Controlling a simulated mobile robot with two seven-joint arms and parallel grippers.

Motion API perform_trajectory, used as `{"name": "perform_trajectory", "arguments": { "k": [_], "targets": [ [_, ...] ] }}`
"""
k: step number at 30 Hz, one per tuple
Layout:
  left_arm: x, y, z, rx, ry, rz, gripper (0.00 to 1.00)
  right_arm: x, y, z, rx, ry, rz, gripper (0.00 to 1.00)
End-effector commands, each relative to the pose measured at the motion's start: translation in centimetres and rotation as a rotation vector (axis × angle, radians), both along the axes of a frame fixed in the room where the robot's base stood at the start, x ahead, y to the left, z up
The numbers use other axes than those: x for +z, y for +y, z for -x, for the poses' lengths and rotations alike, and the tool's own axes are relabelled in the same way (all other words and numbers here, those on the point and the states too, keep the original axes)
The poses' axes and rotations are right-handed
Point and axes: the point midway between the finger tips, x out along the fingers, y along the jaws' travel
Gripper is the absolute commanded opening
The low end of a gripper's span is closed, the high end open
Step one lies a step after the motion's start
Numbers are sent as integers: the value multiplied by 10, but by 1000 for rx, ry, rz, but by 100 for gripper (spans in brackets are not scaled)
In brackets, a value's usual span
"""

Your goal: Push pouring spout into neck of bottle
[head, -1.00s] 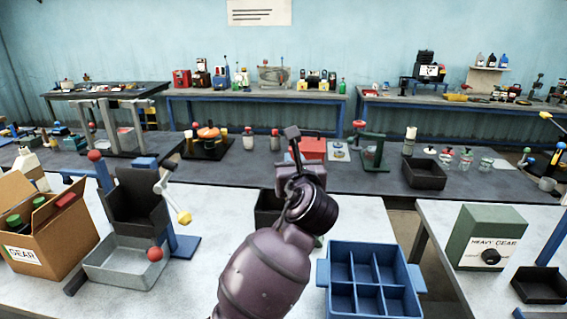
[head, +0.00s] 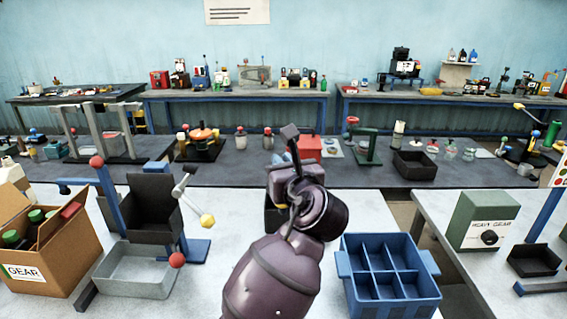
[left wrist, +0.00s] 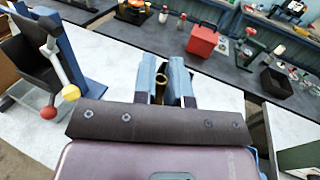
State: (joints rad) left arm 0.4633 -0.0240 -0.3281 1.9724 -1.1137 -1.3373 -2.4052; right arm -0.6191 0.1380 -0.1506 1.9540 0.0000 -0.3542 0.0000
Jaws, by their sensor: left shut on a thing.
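My left gripper (head: 281,162) is in the middle of the head view, above the white table, its fingers mostly hidden behind my wrist. In the left wrist view the two blue fingers (left wrist: 171,80) are shut on a small, dark brass-coloured piece (left wrist: 161,88). It looks like the pouring spout, though little of it shows. Dark bottles with green caps (head: 37,215) stand in an open cardboard box (head: 62,262) at the left. No open bottle neck can be made out near the gripper. My right gripper is not in view.
A blue divided crate (head: 389,290) stands right of my arm. At the left, a grey tray (head: 135,283) stands by a blue stand with a black bin (head: 153,208). A black tray is partly hidden behind my gripper. A red box (head: 308,147) stands on the dark bench beyond.

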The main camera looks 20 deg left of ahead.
Motion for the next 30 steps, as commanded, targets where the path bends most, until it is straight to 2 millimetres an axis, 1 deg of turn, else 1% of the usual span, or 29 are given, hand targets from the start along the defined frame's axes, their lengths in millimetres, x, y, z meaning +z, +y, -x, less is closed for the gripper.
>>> {"name": "perform_trajectory", "arguments": {
  "k": [11, 21, 22, 25, 30],
  "targets": [
    [-8, 5, 3, 36, 1, 0, 0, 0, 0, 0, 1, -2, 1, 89],
    [-32, 5, 3, 35, 2, -1, 0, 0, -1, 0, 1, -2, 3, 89],
    [-35, 5, 4, 35, -2, 0, 0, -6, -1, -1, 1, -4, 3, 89],
    [-45, 5, 4, 35, -2, 0, 0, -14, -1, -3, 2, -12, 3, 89],
    [-56, 5, 4, 35, 0, 0, 0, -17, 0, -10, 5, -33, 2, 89]
  ]
}}
